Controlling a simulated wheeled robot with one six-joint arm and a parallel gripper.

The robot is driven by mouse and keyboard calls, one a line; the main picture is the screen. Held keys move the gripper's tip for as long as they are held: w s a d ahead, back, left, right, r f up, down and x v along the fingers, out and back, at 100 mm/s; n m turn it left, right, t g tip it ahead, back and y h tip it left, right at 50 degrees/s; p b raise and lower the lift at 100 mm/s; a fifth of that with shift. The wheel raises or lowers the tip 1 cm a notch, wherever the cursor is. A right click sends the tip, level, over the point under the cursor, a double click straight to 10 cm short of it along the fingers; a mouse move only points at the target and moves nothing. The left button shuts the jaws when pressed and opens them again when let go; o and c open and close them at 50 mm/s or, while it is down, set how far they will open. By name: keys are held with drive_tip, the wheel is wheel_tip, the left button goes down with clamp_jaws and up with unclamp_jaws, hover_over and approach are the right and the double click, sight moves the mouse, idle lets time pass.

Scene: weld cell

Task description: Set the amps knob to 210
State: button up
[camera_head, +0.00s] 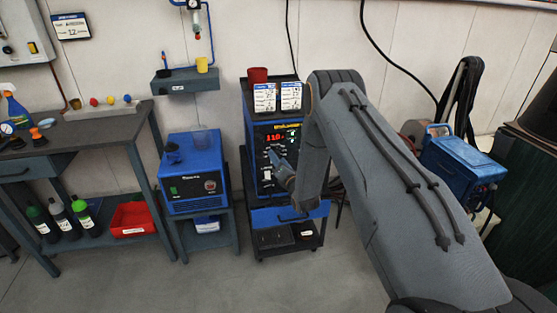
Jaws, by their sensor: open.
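The blue welding machine (262,185) stands upright on a cart against the back wall. Its dark front panel has a lit red display (276,139) that seems to read about 110, though the digits are small. Small light marks and controls show down the panel's left side. I cannot pick out the amps knob for certain; my arm covers the right part of the panel. My gripper (274,163) is open, small in view, and right in front of the panel's lower middle. I cannot tell whether it touches a control.
Two label cards (278,97) and a red cup (258,75) are on top of the machine. A blue unit (195,180) on a stand is to the left, beside a workbench (85,130). Another blue machine (455,170) is at right. The floor in front is clear.

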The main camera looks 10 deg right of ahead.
drive_tip(key=shift+w, duration=0.15)
drive_tip(key=c, duration=1)
drive_tip(key=shift+c, duration=0.2)
